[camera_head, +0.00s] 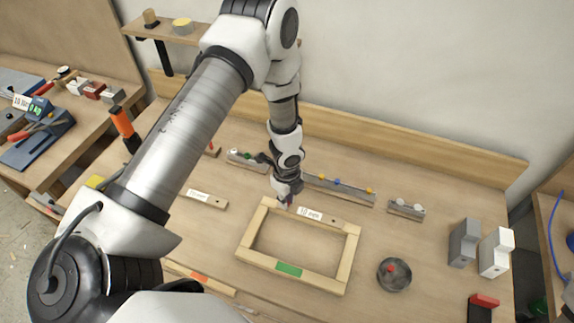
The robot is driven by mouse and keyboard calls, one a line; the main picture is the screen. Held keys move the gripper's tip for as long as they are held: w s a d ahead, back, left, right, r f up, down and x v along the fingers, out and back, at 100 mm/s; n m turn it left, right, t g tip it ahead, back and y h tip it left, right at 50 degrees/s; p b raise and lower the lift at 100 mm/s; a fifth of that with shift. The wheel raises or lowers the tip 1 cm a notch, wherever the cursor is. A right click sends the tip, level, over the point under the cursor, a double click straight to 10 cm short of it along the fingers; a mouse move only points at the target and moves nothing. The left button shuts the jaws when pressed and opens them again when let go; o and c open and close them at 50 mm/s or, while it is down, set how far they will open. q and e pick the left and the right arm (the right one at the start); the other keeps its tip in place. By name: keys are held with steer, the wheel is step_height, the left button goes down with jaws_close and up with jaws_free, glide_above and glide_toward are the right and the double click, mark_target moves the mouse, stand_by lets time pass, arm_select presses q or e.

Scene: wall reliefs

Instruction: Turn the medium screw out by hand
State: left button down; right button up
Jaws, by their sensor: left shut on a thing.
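A rectangular light-wood frame (352,262) lies flat on the workbench, with a green patch on its near side and a white label (310,213) on its far side. My left gripper (286,201) points down at the frame's far left corner, beside the label. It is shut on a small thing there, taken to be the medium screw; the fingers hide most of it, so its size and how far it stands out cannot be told. My right gripper is not in view.
Racks with small coloured parts (338,188) stand behind the frame. A dark round bowl (394,275) with a red piece is at right, with grey (464,243) and white (495,253) blocks beyond. A labelled wooden strip (204,199) lies left. My left arm covers much of the left side.

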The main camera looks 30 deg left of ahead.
arm_select(q)
steer(key=n+b, duration=0.1)
steer(key=f+n+b, duration=0.1)
steer(key=n+b, duration=0.1)
steer(key=shift+w+n+b, duration=0.1)
steer(key=shift+n+b, duration=0.2)
steer(key=shift+r+n, duration=0.25)
steer(key=shift+n, duration=0.45)
steer(key=shift+r, duration=0.3)
steer(key=n+b, duration=0.1)
steer(key=f+n+b, duration=0.1)
steer(key=n+b, duration=0.1)
steer(key=shift+r+n+b, duration=0.15)
steer(key=shift+n+b, duration=0.35)
steer(key=shift+n, duration=0.4)
steer(key=shift+r+n, duration=0.3)
steer(key=shift+r, duration=0.05)
steer(key=shift+f, duration=0.2)
steer(key=n+b, duration=0.3)
steer(key=n, duration=0.1)
steer(key=shift+f, duration=0.2)
steer(key=shift+r+n, duration=0.2)
steer(key=shift+n, duration=0.3)
steer(key=shift+r, duration=0.2)
steer(key=c, duration=1.3)
jaws_free()
steer(key=shift+c, duration=0.2)
